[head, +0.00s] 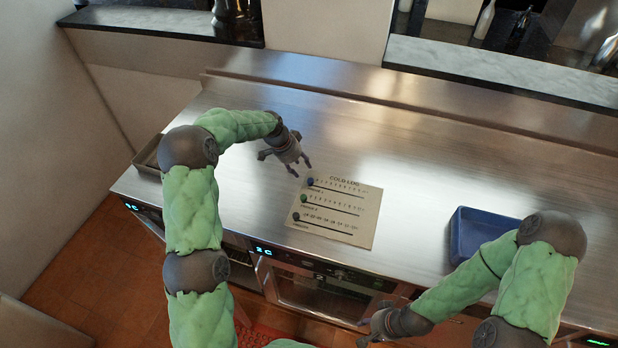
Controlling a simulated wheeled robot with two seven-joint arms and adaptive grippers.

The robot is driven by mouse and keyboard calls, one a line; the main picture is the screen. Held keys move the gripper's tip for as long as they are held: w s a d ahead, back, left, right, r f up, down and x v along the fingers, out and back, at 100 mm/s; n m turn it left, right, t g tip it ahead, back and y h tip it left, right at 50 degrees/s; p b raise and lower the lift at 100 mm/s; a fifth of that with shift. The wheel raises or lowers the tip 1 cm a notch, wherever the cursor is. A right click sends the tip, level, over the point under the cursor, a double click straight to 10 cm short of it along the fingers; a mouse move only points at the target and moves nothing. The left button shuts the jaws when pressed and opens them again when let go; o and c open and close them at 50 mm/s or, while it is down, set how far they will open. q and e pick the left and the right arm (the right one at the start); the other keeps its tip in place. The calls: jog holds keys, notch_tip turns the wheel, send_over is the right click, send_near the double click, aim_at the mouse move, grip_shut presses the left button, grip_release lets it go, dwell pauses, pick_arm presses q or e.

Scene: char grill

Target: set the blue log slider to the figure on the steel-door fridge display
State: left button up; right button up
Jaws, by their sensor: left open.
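The cold log board (345,235) lies flat on the steel counter, with three printed scales and a knob at the left end of each. The blue slider (310,182) is on the top row, at the scale's left end. My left gripper (301,170) is open and empty, just above the blue slider, fingers pointing down; contact is not visible. My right gripper (366,328) is low in front of the counter; its fingers are unclear. A display (131,206) at the counter's left front seems to read 3 C; another (263,250) seems to read 2 C.
A blue tray (458,235) stands on the counter at the right, partly behind my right arm. A dark metal tray (147,155) is at the left end. A glass-fronted appliance (318,293) is below the counter. The counter behind the board is clear.

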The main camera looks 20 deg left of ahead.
aim_at(310, 180)
pick_arm(q)
jog(key=x, duration=0.9)
jog(key=shift+f, duration=0.15)
grip_shut()
